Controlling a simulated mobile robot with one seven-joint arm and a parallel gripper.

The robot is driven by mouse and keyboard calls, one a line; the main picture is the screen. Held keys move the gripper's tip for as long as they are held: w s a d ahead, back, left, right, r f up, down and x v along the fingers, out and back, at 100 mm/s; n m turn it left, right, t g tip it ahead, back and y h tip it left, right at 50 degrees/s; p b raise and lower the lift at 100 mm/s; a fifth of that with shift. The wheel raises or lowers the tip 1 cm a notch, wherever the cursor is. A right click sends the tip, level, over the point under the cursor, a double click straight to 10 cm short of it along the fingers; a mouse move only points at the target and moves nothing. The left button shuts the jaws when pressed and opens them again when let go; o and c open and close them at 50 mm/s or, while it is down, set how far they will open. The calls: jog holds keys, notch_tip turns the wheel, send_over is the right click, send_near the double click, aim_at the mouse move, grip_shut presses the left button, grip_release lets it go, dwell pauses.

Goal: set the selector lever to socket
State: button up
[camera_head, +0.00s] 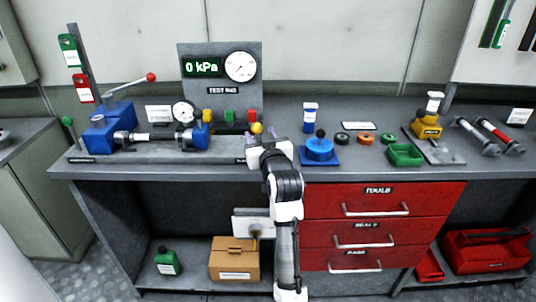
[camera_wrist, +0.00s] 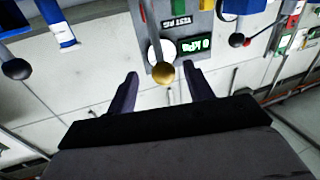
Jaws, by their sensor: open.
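A lever with a yellow ball knob (camera_head: 257,128) stands at the bench's middle, at the right end of the grey rail. It looks like the selector lever; its position label is hidden or unreadable. My gripper (camera_head: 264,140) is open just in front of it, at the bench's front edge. In the wrist view, which looks upside down, the gold ball (camera_wrist: 163,73) appears between the two dark fingertips, with a gap on each side. Its thin stem shows above the ball. Whether the ball lies between the fingers or beyond them I cannot tell.
Behind stands the test panel (camera_head: 221,108) with a gauge and a "0 kPa" display. A blue valve with a black knob (camera_head: 319,149) is close right of my gripper. A blue cylinder fixture (camera_head: 106,133) is at left. A green tray (camera_head: 405,154) is farther right.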

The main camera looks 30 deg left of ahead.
jog(key=b+v, duration=0.1)
jog(key=v, duration=0.7)
